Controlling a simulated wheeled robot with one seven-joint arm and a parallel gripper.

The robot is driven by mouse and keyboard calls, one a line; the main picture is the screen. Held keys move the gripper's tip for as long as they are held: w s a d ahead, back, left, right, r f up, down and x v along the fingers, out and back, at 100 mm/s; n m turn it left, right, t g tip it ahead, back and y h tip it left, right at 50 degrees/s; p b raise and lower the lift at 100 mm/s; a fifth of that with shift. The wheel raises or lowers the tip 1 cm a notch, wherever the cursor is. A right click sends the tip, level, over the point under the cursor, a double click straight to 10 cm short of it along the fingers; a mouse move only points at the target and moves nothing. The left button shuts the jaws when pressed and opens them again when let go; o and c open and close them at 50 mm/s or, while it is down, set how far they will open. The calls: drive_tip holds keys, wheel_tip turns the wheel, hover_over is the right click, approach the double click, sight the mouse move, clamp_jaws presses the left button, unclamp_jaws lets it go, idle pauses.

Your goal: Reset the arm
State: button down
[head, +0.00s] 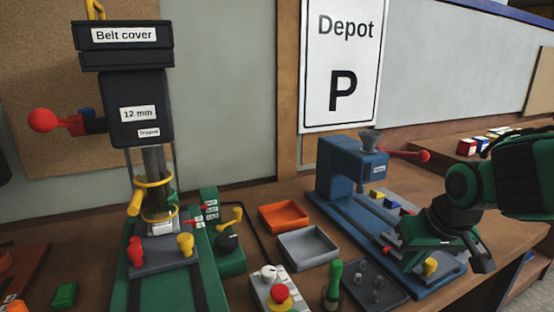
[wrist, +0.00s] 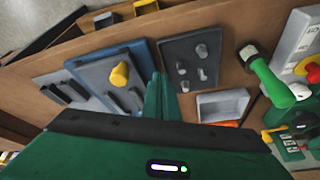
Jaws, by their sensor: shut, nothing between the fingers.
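My arm (head: 470,185), green and black, reaches in from the right in the head view, bent above the right end of the blue machine (head: 345,175). My gripper (wrist: 160,80) shows in the wrist view as two green fingers close together with nothing between them. They are above the bench, between a blue plate (wrist: 140,58) with a yellow knob (wrist: 120,75) and a dark tray (wrist: 168,55) with grey pegs. In the head view the fingertips are hard to make out against the machine.
A belt cover press (head: 125,100) with a red-knobbed lever stands at left. An orange tray (head: 284,207), a grey tray (head: 284,244), a control box with a red button (head: 281,292) and a green-handled tool (head: 334,275) lie on the bench (head: 225,182). Coloured blocks (head: 466,148) are at right.

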drive_tip(key=s+d+f+m+g, duration=0.1)
drive_tip(key=s+d+m+g, duration=0.1)
drive_tip(key=s+d, duration=0.4)
drive_tip(key=s+d+f+m+g, duration=0.1)
drive_tip(key=s+d+m, duration=0.3)
drive_tip(key=s, duration=0.8)
drive_tip(key=d+g, duration=0.1)
drive_tip(key=d, duration=0.1)
drive_tip(key=shift+s+d+f+g, duration=0.2)
drive_tip(key=shift+d+g, duration=0.1)
drive_tip(key=shift+d, duration=0.1)
